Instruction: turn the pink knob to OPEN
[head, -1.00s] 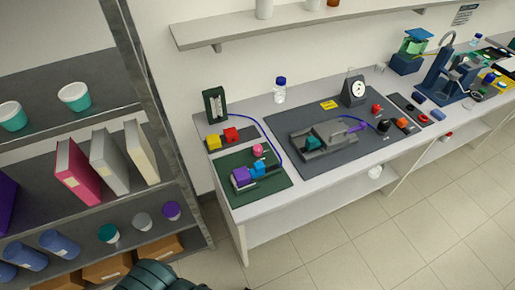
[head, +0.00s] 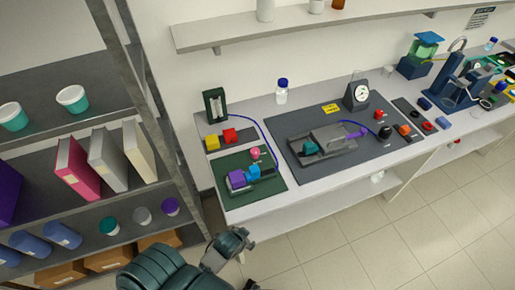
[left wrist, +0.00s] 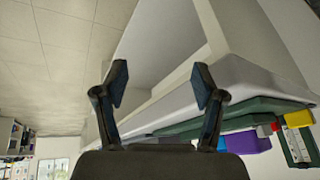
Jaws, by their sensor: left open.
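That view also shows the purple block (left wrist: 249,143) and the green mat (left wrist: 265,109) at the right; I cannot make out the pink knob there. In the head view my left arm comes in at the bottom, below and in front of the bench. My right gripper is not in view.
A dark mat (head: 374,149) with a grey rig lies right of the green mat. A shelf rack (head: 150,105) stands left of the bench. The floor in front is clear.

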